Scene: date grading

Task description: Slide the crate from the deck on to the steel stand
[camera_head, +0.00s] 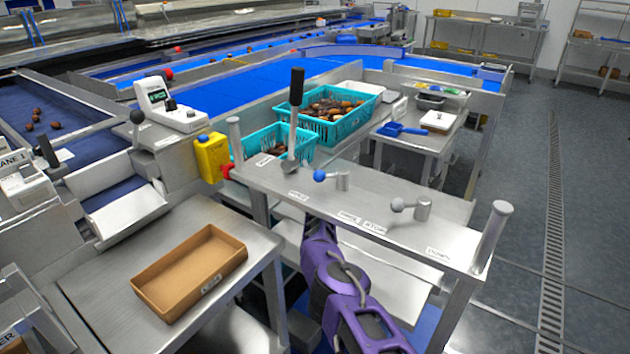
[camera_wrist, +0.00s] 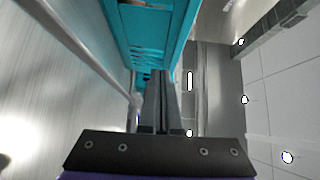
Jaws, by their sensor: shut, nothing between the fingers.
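A large teal crate (camera_head: 319,127) filled with brown dates sits behind the lever panel, beside the blue belt. A smaller teal crate (camera_head: 306,150), also with dates, sits in front and to its left, partly hidden by a lever. The surface under them is mostly hidden. A low steel stand (camera_head: 397,148) with a few items on it is right of the large crate. In the wrist view, my gripper (camera_wrist: 159,74) is shut and empty, its tips close to a teal crate wall (camera_wrist: 145,38); contact cannot be told. In the head view the panel hides my gripper.
A steel panel (camera_head: 265,182) with several levers and upright end posts stands over my arm. A blue scoop (camera_head: 390,129) and white box (camera_head: 438,121) are on the stand. A brown tray (camera_head: 150,281) lies on the left table. The right floor is clear.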

